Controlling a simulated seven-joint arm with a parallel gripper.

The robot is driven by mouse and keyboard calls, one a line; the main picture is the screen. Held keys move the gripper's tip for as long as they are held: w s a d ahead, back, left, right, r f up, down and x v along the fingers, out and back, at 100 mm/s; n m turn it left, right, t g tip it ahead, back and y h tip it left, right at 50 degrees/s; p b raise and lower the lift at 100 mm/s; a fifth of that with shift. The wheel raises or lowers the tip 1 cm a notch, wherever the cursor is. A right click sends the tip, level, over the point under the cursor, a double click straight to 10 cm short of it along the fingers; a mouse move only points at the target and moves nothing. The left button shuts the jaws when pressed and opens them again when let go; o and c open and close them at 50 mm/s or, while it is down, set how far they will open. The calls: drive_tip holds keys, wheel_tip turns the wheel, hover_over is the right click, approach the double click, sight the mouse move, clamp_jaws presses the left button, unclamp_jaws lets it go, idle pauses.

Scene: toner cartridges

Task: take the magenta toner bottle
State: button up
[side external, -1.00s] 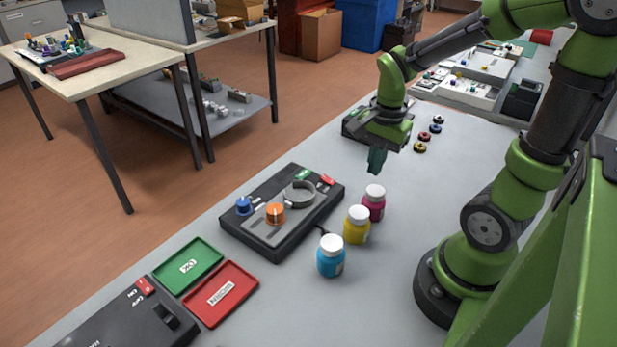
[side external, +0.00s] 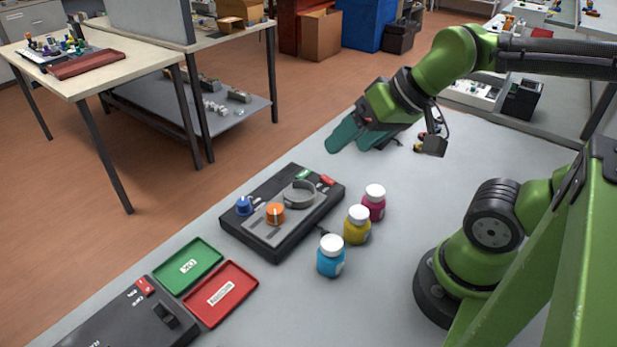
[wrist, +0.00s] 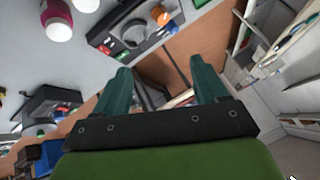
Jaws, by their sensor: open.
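The magenta toner bottle (side external: 373,206) stands upright on the grey table with a white cap, at the back end of a row of three bottles. The yellow bottle (side external: 357,228) is beside it, then the blue bottle (side external: 331,259). My gripper (side external: 352,140) is open and empty, above the table and behind the magenta bottle, apart from it, with its teal fingers pointing left. In the wrist view the fingers (wrist: 160,82) are spread with nothing between them. The magenta bottle (wrist: 57,18) shows at the upper left there, partly cut off by the frame edge.
A black device (side external: 270,238) with blue and orange knobs and a grey ring lies left of the bottles. A green tray (side external: 203,250) and a red tray (side external: 243,278) lie nearer the front, beside another black device (side external: 120,330).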

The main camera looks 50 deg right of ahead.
drive_tip(key=shift+o, duration=1.3)
drive_tip(key=g+h, duration=0.2)
drive_tip(key=g, duration=0.5)
hover_over(376, 190)
wheel_tip(376, 190, down, 6)
drive_tip(key=r, duration=0.1)
drive_tip(key=f, duration=1.1)
drive_tip(key=shift+s+d+f, duration=0.2)
drive_tip(key=shift+d+f, duration=0.05)
drive_tip(key=shift+f, duration=0.05)
drive_tip(key=shift+w+a+f, duration=0.1)
drive_tip(key=shift+a+f, duration=0.05)
drive_tip(key=shift+f, duration=1.25)
drive_tip(key=shift+w+a+f, duration=0.1)
drive_tip(key=shift+a+f, duration=0.05)
drive_tip(key=shift+f, duration=1.2)
